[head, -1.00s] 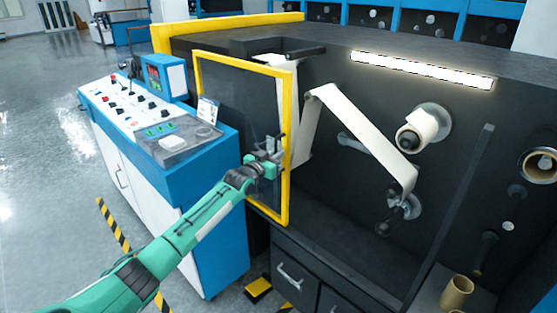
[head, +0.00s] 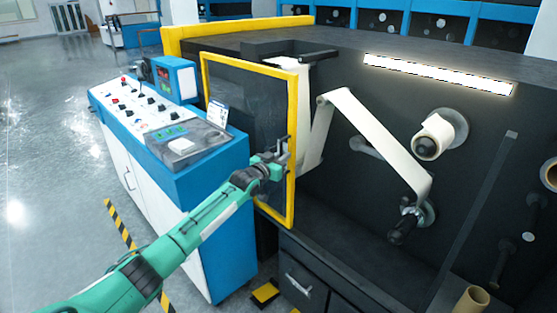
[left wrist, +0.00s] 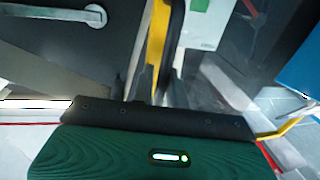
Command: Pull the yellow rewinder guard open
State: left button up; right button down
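The yellow rewinder guard (head: 292,190) is a yellow frame around a see-through dark panel. It stands swung out from the dark machine front, beside the control console. My left gripper (head: 279,162) is at the guard's right upright, about mid-height, by a small grey handle-like part (head: 288,148). In the left wrist view the yellow upright (left wrist: 157,35) and a dark bar run down to the grey fingers (left wrist: 150,85). The fingers are close to the bar, but whether they are closed on it is unclear. My right gripper is out of view.
The blue and white console (head: 165,125) stands left of the guard, close behind my left arm. The machine front carries a white web (head: 375,140), a roll (head: 432,138) and rollers. Drawers (head: 302,280) sit below. Open floor lies to the left.

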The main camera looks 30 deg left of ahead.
pick_arm(q)
jog(key=s+a+b, duration=0.1)
jog(key=s+a, duration=0.1)
jog(key=s, duration=1.1)
jog(key=shift+s, duration=0.3)
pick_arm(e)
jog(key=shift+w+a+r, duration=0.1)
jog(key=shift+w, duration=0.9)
